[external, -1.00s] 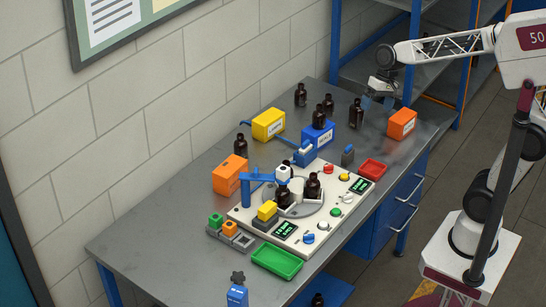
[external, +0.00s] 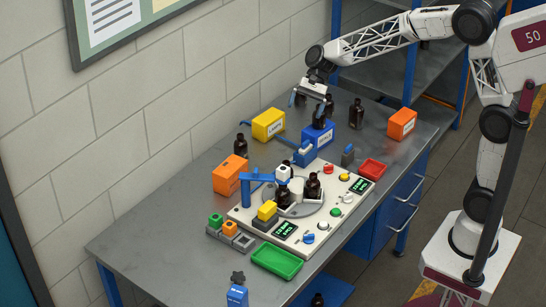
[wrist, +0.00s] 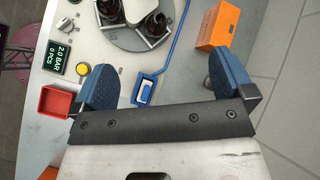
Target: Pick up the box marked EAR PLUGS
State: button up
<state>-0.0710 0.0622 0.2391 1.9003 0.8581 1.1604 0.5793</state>
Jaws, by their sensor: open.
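In the external view there is a yellow box (external: 268,124) near the wall, a blue box (external: 317,137), an orange box (external: 402,124) at the far right and another orange box (external: 229,174) left of the machine. That last one appears to be the labelled orange box (wrist: 218,26) in the wrist view. My gripper (external: 312,99) is open and empty, above the blue box area. Its two blue fingers (wrist: 163,82) are spread in the wrist view.
Dark amber bottles stand about, one (external: 356,113) behind the blue box and one (external: 241,145) near the wall. The machine (external: 330,215) with its turntable fills the bench centre. A red tray (external: 372,168) and green tray (external: 277,261) lie beside it. The left bench end is bare.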

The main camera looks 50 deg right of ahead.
jog(key=w+a+f+m+y, duration=0.2)
jog(key=w+f, duration=0.4)
jog(key=w, duration=0.3)
jog(key=w+a+f+m+y, duration=0.2)
jog(key=w+a+f+m, duration=0.2)
jog(key=w, duration=0.6)
jog(key=a+f, duration=0.2)
jog(key=a, duration=0.1)
jog(key=shift+f+y, duration=0.2)
jog(key=shift+y, duration=0.2)
jog(key=shift+w, duration=0.1)
send_near(237, 162)
notch_tip(237, 162, down, 2)
jog(key=a, duration=0.2)
jog(key=shift+x, duration=0.95)
jog(key=shift+w+f, duration=0.1)
jog(key=shift+f, duration=0.05)
jog(key=shift+x, duration=2.4)
jog(key=shift+w, duration=0.1)
jog(key=c, duration=1)
